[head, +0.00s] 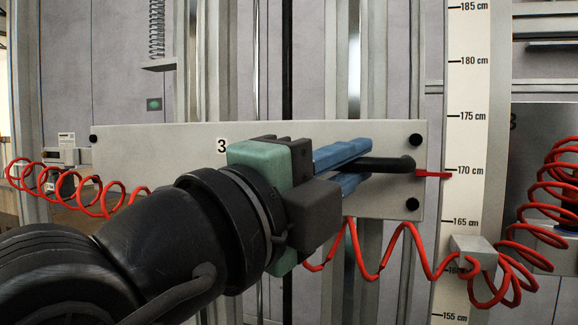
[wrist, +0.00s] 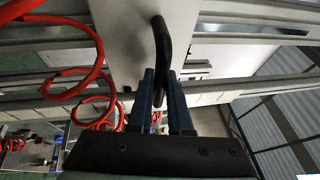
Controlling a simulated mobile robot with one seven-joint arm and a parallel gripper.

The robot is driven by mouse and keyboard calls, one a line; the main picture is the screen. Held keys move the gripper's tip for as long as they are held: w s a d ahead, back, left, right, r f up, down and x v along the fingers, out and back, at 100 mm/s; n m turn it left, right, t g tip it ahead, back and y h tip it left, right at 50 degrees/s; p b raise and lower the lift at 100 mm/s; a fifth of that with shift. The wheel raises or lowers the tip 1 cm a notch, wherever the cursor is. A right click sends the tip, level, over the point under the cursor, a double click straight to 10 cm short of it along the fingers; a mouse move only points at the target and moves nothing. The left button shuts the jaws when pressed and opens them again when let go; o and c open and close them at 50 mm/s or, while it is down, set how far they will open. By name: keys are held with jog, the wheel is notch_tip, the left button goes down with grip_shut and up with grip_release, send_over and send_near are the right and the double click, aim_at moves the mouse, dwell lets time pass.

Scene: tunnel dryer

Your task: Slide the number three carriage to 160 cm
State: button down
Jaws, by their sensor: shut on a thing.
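The number three carriage (head: 130,150) is a pale grey plate marked "3", with dark knobs at its corners. Its black bar handle (head: 390,165) sticks out near the right end and also shows in the wrist view (wrist: 160,40). My gripper (head: 362,163) has its blue fingers closed around the handle; the wrist view shows a finger on each side (wrist: 163,95). A red pointer (head: 433,175) at the plate's right edge stands just below the 170 cm mark of the white scale (head: 468,90). My arm hides part of the plate's lower left.
A red coiled hose (head: 375,265) hangs below the plate and runs to a grey block (head: 473,252) over the scale near 160 cm. Another red coil (head: 560,170) hangs at the right. Vertical metal rails (head: 348,60) stand behind the plate.

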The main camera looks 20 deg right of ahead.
notch_tip(320, 180, down, 10)
jog(key=b, duration=1.1)
jog(key=shift+d+f, duration=0.15)
jog(key=shift+f, duration=0.05)
jog(key=c, duration=0.8)
grip_release()
jog(key=shift+r, duration=0.1)
jog(key=shift+c, duration=0.2)
jog(key=b+v, duration=0.5)
jog(key=v, duration=0.8)
